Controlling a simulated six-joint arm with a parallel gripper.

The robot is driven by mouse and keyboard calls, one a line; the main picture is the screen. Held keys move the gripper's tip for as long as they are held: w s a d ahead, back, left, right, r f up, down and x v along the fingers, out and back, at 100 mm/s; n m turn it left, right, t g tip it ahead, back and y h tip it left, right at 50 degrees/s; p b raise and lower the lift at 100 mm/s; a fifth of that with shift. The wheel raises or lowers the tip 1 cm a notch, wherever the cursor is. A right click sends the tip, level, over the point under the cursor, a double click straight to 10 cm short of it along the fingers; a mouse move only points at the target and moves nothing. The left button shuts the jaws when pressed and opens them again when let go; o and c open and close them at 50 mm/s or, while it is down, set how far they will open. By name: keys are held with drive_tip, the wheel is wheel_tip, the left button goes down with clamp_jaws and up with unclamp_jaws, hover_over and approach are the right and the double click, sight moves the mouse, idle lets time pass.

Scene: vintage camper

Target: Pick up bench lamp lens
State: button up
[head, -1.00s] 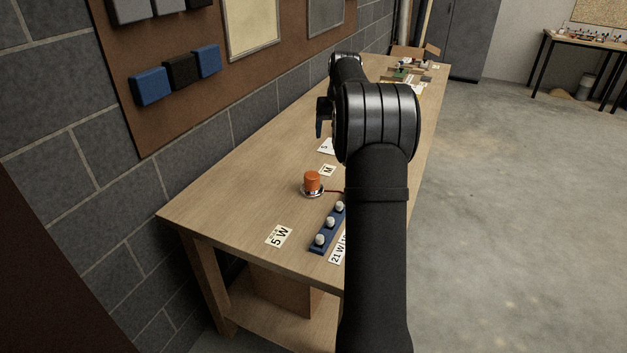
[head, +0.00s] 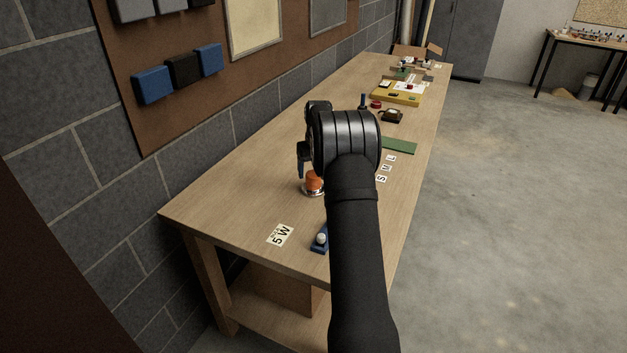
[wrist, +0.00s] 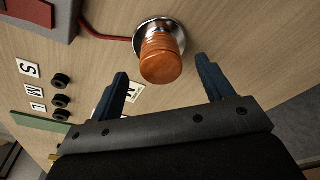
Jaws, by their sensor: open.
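The bench lamp lens (head: 314,181) is an orange ribbed cylinder on a round chrome base (head: 309,191) on the workbench. In the head view my arm's end hides part of its upper side. In the wrist view the lens (wrist: 160,58) stands beyond the fingertips, on its chrome base (wrist: 178,28), roughly midway between the two fingers. My gripper (wrist: 162,82) is open with blue fingers, and nothing is between them. In the head view my gripper's blue finger (head: 303,160) hangs just above and left of the lens.
A red wire (wrist: 100,32) runs from the base to a grey box (wrist: 45,15). Black round parts (wrist: 61,101) lie beside S, M, L cards. A blue bulb rack (head: 319,240) and a 5 W card (head: 280,236) lie nearer. The brick wall borders the bench's left.

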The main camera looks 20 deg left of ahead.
drive_tip(key=shift+w+a+f, duration=0.1)
drive_tip(key=shift+f, duration=0.8)
drive_tip(key=shift+w+a+f, duration=0.15)
drive_tip(key=shift+f, duration=0.7)
drive_tip(key=shift+w+a+f, duration=0.1)
drive_tip(key=shift+f, duration=0.8)
drive_tip(key=c, duration=1.1)
drive_tip(key=shift+o, duration=0.3)
drive_tip(key=shift+r, duration=0.15)
